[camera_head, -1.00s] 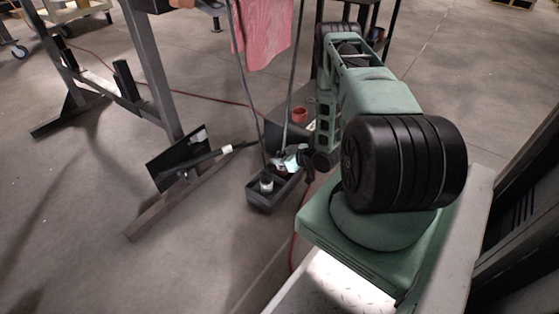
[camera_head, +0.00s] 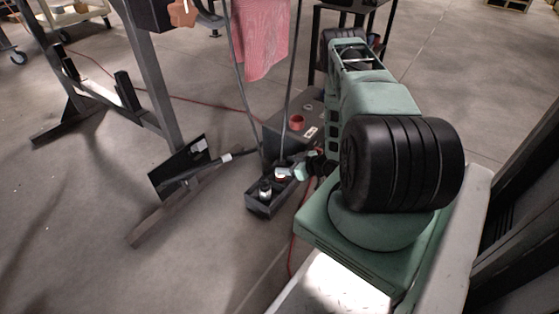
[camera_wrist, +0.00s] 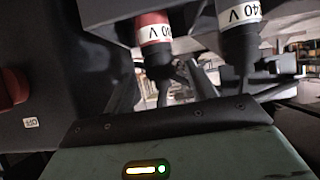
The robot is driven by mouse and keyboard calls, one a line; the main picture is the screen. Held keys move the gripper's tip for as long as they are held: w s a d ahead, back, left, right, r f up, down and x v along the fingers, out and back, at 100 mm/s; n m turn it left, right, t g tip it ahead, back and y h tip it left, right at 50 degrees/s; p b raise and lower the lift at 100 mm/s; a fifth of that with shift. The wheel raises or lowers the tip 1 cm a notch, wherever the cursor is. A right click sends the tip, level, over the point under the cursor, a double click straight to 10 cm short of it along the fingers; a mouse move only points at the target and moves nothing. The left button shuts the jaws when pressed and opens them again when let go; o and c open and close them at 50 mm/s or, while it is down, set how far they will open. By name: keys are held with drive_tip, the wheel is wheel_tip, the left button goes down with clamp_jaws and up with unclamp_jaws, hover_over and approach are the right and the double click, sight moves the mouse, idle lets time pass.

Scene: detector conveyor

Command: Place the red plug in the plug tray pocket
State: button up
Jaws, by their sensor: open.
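The plug tray (camera_head: 259,209) is a dark open box on the floor in the head view; part of it shows across the top of the wrist view. The red plug (camera_wrist: 152,30) has a white label ending in "V" and stands at the tray, its cable running away from it. In the head view the red plug (camera_head: 281,178) is small and partly covered. A black plug (camera_wrist: 238,22) labelled "40 V" is beside it, apart, and stands in the tray's front part in the head view (camera_head: 264,190). My gripper (camera_wrist: 160,84) is open, its fingers either side of the red plug's cable end. The red plug's base is hidden.
A dark box with a red knob (camera_head: 296,122) stands behind the tray; the knob (camera_wrist: 13,88) and an "OFF" label (camera_wrist: 30,123) show in the wrist view. Two cables hang above the tray. A metal stand (camera_head: 150,85) is at left. Open floor lies in front.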

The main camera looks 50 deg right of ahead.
drive_tip(key=p+v, duration=0.3)
drive_tip(key=v, duration=0.4)
drive_tip(key=w+a+r+n+g, duration=0.1)
drive_tip(key=w+a+r, duration=0.2)
drive_tip(key=w+r, duration=0.3)
drive_tip(key=w+a+r+n+g, duration=0.1)
drive_tip(key=w+a+r+g, duration=0.15)
drive_tip(key=w, duration=0.55)
drive_tip(key=w+a+r+n+g, duration=0.1)
drive_tip(key=w+a+r+g, duration=0.25)
drive_tip(key=a+r, duration=1.2)
drive_tip(key=s+a+r+n+g, duration=0.1)
drive_tip(key=s+a+r, duration=0.25)
drive_tip(key=a, duration=0.45)
drive_tip(key=s+a+r+n+g, duration=0.1)
drive_tip(key=s+a+r, duration=0.2)
drive_tip(key=s+a, duration=0.35)
drive_tip(key=s+a+r+g, duration=0.1)
drive_tip(key=s+a+r, duration=0.3)
drive_tip(key=s, duration=0.6)
drive_tip(key=s+a+r+n+g, duration=0.1)
drive_tip(key=s+a+r, duration=0.3)
drive_tip(key=s, duration=0.5)
drive_tip(key=shift+s+a+n+g, duration=0.3)
drive_tip(key=shift+s+a+g, duration=0.1)
drive_tip(key=shift+a+g, duration=0.2)
